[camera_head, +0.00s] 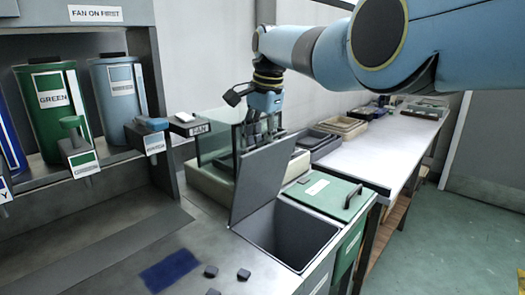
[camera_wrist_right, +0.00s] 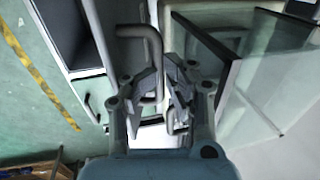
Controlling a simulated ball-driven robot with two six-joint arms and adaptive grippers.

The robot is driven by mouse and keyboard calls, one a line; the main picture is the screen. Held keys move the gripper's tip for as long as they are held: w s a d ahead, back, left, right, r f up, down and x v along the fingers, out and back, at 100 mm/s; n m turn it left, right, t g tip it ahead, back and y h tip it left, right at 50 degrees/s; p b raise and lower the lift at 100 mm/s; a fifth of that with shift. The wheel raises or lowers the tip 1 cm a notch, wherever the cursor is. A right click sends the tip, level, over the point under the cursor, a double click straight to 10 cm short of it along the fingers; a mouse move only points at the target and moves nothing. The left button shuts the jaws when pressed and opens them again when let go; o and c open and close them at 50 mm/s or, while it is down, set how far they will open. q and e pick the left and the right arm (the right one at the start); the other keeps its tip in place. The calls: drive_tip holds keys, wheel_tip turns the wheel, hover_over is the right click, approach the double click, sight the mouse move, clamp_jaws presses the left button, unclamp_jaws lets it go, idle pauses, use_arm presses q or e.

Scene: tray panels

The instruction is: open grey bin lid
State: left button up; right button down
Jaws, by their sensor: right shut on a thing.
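The grey bin lid (camera_head: 262,178) stands steeply raised on the left side of the grey bin (camera_head: 296,234), whose dark inside shows. My right gripper (camera_head: 264,127) is at the top of the raised lid, partly hidden behind its edge. In the right wrist view my right gripper (camera_wrist_right: 168,85) is shut on the grey bent bar of the lid handle (camera_wrist_right: 152,42). My left gripper is in neither view.
A green bin lid (camera_head: 323,192) with a black handle is closed beside the grey bin. A clear-walled box (camera_head: 214,146) stands close behind the raised lid. Small dark blocks (camera_head: 243,274) and a blue patch (camera_head: 171,270) lie on the front counter.

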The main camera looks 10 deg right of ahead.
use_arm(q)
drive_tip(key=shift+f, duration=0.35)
use_arm(e)
drive_tip(key=shift+s+a+f, duration=0.1)
drive_tip(key=shift+a+f, duration=0.3)
drive_tip(key=shift+f, duration=0.05)
drive_tip(key=shift+w+a+f, duration=0.15)
drive_tip(key=shift+w+a, duration=0.2)
drive_tip(key=shift+w, duration=0.15)
drive_tip(key=c, duration=1.4)
unclamp_jaws()
drive_tip(key=shift+d, duration=0.2)
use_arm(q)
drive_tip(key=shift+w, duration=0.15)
use_arm(e)
drive_tip(key=shift+d, duration=0.1)
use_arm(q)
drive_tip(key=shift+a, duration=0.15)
use_arm(e)
drive_tip(key=shift+w+r, duration=0.1)
drive_tip(key=shift+r, duration=0.15)
